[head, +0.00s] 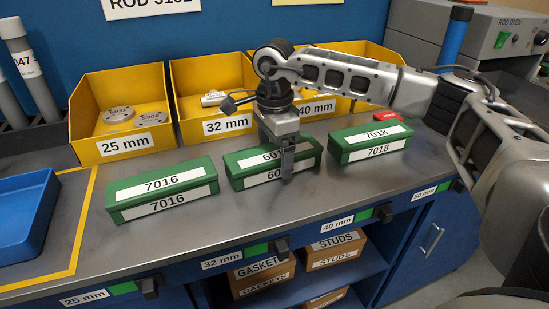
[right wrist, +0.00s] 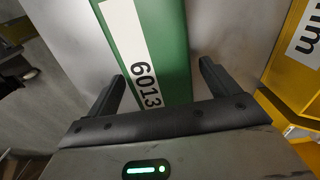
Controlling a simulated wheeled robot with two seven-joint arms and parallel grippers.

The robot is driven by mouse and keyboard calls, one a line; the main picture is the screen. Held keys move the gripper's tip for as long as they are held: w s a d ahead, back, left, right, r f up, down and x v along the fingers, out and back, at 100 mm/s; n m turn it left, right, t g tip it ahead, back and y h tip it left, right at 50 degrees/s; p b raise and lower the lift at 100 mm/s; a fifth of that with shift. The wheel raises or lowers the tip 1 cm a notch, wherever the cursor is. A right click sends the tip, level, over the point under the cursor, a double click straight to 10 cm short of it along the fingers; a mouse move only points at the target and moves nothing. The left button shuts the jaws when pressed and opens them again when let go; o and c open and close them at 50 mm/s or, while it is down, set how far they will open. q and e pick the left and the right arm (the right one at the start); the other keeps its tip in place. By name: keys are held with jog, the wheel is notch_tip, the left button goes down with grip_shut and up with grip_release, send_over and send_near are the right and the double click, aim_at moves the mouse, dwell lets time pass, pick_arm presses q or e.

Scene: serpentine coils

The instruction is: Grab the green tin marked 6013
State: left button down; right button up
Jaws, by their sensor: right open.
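The green tin marked 6013 (head: 245,180) lies on the grey bench between two other green tins. My right gripper (head: 287,173) is over the tin, pointing down. In the right wrist view its two fingers (right wrist: 160,88) are apart, one on each side of the tin, with a gap on both sides. My left gripper is not in view.
Green tins 7016 (head: 163,190) and 7018 (head: 369,143) flank the tin. Yellow bins (head: 120,112) stand behind, and a red object (head: 389,117) lies beyond 7018. A blue tray (head: 49,215) is at the left. The bench front (head: 215,245) is clear.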

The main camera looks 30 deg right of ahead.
jog(key=shift+f, duration=0.2)
jog(key=c, duration=1.5)
jog(key=shift+w+r, duration=0.1)
jog(key=shift+r, duration=0.05)
jog(key=shift+c, duration=0.9)
